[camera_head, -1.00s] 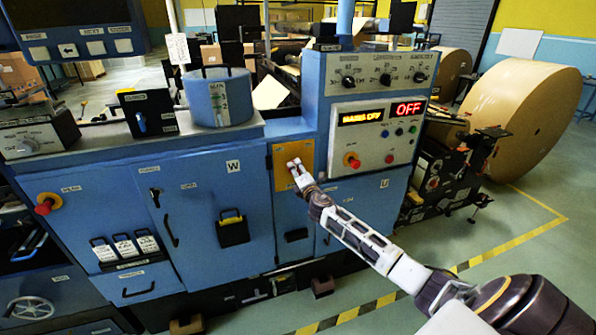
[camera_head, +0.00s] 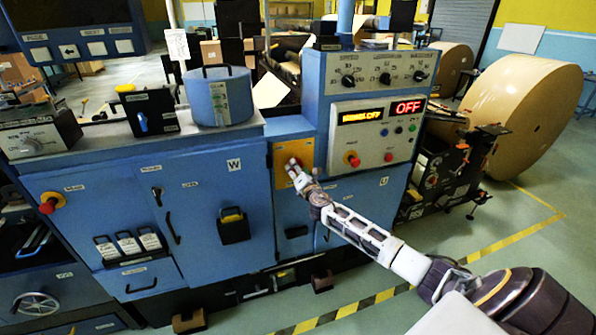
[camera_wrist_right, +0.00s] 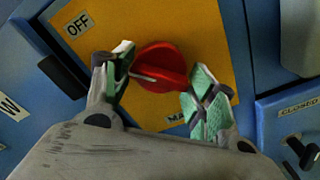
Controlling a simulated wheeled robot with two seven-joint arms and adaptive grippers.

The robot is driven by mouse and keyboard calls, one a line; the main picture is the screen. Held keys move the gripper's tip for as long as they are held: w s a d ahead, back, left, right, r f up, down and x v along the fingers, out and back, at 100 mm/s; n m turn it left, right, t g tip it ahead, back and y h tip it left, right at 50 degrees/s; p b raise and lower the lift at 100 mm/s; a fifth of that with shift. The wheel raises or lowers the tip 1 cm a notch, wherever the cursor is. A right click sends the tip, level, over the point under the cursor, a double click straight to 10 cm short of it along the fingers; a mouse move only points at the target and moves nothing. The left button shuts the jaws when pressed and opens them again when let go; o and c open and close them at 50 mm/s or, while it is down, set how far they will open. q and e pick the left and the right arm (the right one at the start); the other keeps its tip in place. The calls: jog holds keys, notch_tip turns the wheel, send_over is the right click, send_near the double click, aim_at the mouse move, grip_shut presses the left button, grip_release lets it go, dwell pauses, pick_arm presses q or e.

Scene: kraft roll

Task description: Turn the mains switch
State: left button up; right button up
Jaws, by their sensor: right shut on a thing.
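The mains switch (camera_wrist_right: 163,66) is a red round knob with a raised grip and a white mark on an orange plate (camera_wrist_right: 205,25). In the right wrist view the mark is on the knob's left side, and an OFF label (camera_wrist_right: 79,24) sits up and left of it. My right gripper (camera_wrist_right: 160,77) has one finger on each side of the knob and is shut on it. In the head view my right gripper (camera_head: 292,165) is at the orange plate (camera_head: 306,150) and covers part of the knob. My left gripper is not in view.
A lit display (camera_head: 362,116) seems to read MAINS OFF, and a red display (camera_head: 409,107) reads OFF. A red button (camera_head: 352,159) is just right of the plate. A black-and-yellow handle (camera_head: 233,226) is left of it. A large kraft roll (camera_head: 520,115) stands at right.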

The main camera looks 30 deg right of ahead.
jog(key=shift+f, duration=0.15)
jog(key=o, duration=1)
jog(key=shift+s, duration=0.15)
jog(key=shift+v, duration=5.8)
jog(key=shift+s, duration=0.1)
